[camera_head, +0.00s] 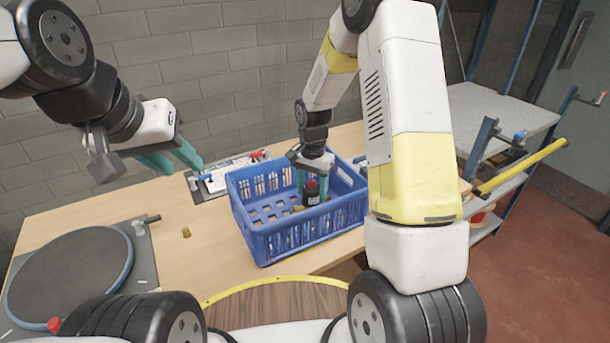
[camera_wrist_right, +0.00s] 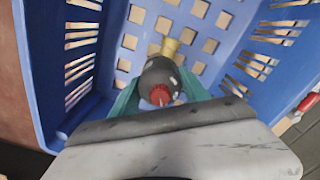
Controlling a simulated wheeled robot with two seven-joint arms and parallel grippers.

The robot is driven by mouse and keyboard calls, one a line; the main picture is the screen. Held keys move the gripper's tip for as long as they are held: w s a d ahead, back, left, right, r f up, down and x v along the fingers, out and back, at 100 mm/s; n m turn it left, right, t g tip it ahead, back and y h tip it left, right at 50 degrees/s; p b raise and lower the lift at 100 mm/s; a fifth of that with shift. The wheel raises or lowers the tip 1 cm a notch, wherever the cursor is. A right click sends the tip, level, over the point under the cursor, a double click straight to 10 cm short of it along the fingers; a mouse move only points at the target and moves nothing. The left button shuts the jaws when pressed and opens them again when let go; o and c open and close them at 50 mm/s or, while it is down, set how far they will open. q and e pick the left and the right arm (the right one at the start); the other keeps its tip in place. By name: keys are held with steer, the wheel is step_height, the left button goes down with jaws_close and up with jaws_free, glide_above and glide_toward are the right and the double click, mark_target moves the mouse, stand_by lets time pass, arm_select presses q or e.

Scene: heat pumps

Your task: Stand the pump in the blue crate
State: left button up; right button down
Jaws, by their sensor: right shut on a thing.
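The blue crate (camera_head: 268,241) stands on the wooden table in the head view, and its slotted walls and floor fill much of the right wrist view (camera_wrist_right: 50,50). The pump (camera_head: 311,193) is a small dark cylinder with a red tip, inside the crate near its right part. It looks roughly upright; in the right wrist view (camera_wrist_right: 160,82) a brass-coloured end points to the crate floor. I cannot tell if it touches the floor. My right gripper (camera_head: 314,178) reaches down into the crate, its green fingers shut on the pump. My left gripper (camera_head: 178,158) hangs empty above the table, fingers apart.
A round dark disc (camera_head: 70,268) on a grey mat lies at the table's left. A small brass piece (camera_head: 186,232) lies on the table left of the crate. A grey-topped bench (camera_head: 500,108) stands at right.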

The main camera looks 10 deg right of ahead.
steer(key=c, duration=0.6)
jaws_free()
steer(key=shift+o, duration=0.2)
step_height(320, 180, up, 12)
steer(key=shift+r, duration=0.1)
steer(key=s+d+r+n+t+y, duration=0.1)
steer(key=s+d+r+n+t, duration=0.15)
steer(key=s+r, duration=0.85)
steer(key=s+r+n+t+y, duration=0.1)
steer(key=s+r+n+t, duration=0.2)
steer(key=s, duration=0.9)
steer(key=shift+d+r+n+t, duration=0.15)
steer(key=shift+r+n+t, duration=0.2)
steer(key=shift+r+n, duration=0.65)
